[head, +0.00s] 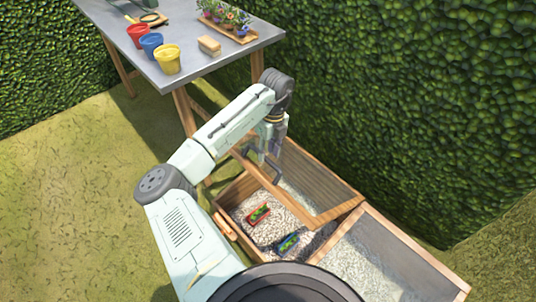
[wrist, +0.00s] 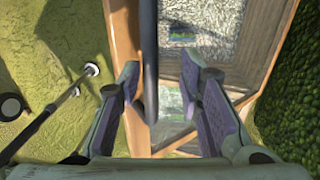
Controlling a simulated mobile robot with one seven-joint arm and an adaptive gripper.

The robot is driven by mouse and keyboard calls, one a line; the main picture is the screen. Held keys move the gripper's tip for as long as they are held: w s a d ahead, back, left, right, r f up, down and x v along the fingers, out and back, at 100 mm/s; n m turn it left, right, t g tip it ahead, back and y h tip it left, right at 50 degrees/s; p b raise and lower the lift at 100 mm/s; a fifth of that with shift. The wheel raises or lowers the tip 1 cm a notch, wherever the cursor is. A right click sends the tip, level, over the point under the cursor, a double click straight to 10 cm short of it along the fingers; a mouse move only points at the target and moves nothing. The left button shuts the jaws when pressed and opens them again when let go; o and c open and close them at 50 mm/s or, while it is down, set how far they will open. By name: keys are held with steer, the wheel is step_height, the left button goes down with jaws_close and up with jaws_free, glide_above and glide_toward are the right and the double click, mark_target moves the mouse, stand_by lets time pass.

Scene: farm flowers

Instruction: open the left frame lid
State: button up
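The left frame lid (head: 328,216) is a wood-edged clear pane. It is tilted up off its box, so the gravel inside shows below its front edge. A dark bar handle (wrist: 149,60) shows upright in the wrist view. My gripper (head: 265,158) is at the raised lid's front edge. In the wrist view my gripper (wrist: 168,88) has its fingers spread wide. The handle passes between them, closer to the left finger, with a gap on the right. Whether the left finger touches it I cannot tell.
The left box (head: 228,192) holds gravel, a red tray (head: 258,214) and a blue-green tray (head: 288,243). The right frame lid (head: 385,245) lies closed beside it. A metal table (head: 190,65) with pots stands behind, and a hedge (head: 430,110) borders the right. Grass (head: 70,210) lies open at left.

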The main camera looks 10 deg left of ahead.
steer(key=r, duration=0.5)
steer(key=shift+w+d+r, duration=0.3)
steer(key=shift+r, duration=0.05)
steer(key=shift+s+f, duration=0.1)
